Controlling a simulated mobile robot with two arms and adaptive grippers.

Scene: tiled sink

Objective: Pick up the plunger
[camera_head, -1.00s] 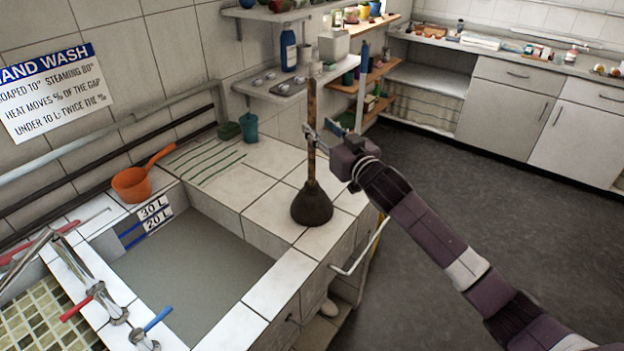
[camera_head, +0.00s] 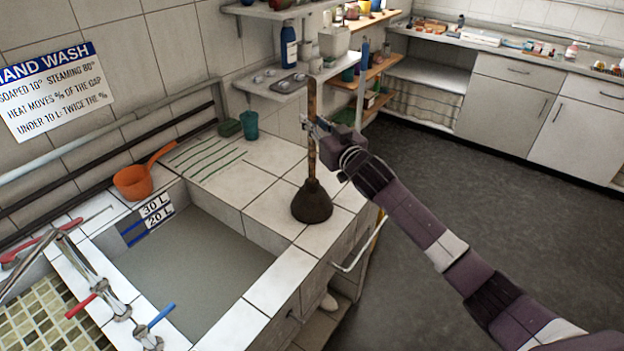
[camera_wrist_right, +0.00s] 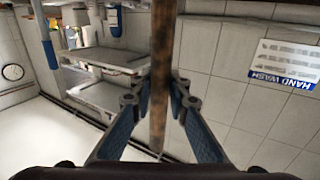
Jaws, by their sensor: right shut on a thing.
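The plunger (camera_head: 312,203) has a dark cup and a long brown, worn wooden handle. It stands upright on the white tiled counter at the right corner of the sink. My right gripper (camera_head: 311,130) is at the upper half of the handle, reaching in from the right. In the right wrist view the handle (camera_wrist_right: 160,70) runs upright between the two blue fingers, and the right gripper (camera_wrist_right: 159,100) is shut on it. The cup appears to rest on the tiles. My left gripper is not in view.
The tiled sink (camera_head: 265,300) holds greyish water. An orange dipper (camera_head: 132,182) and a teal cup (camera_head: 249,125) stand on the ledge behind. A wall shelf (camera_head: 275,88) with bottles is close behind the handle. Taps (camera_head: 120,305) stand at the front left. Open floor lies right.

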